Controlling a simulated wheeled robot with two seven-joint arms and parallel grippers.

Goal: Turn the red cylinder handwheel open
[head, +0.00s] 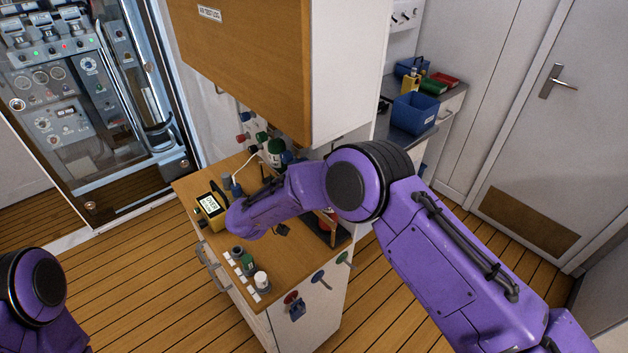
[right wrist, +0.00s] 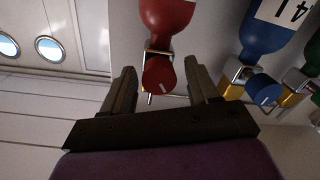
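In the right wrist view the red cylinder (right wrist: 167,14) shows at the top, with a brass and metal valve below it. Its red handwheel (right wrist: 158,75) sits between the two dark fingers of my right gripper (right wrist: 159,69). The fingers are open, one on each side of the wheel, with visible gaps. In the head view my right arm reaches over the wooden counter and hides its own gripper and the red cylinder's handwheel. A green cylinder (head: 276,153) shows beside the arm. My left arm shows only at the lower left edge; its gripper is out of view.
A blue cylinder (right wrist: 263,32) with a blue handwheel (right wrist: 262,89) stands close to the right of the red one. A yellow meter (head: 211,207) and small bottles stand on the counter (head: 262,250). The wooden cupboard (head: 250,60) overhangs it.

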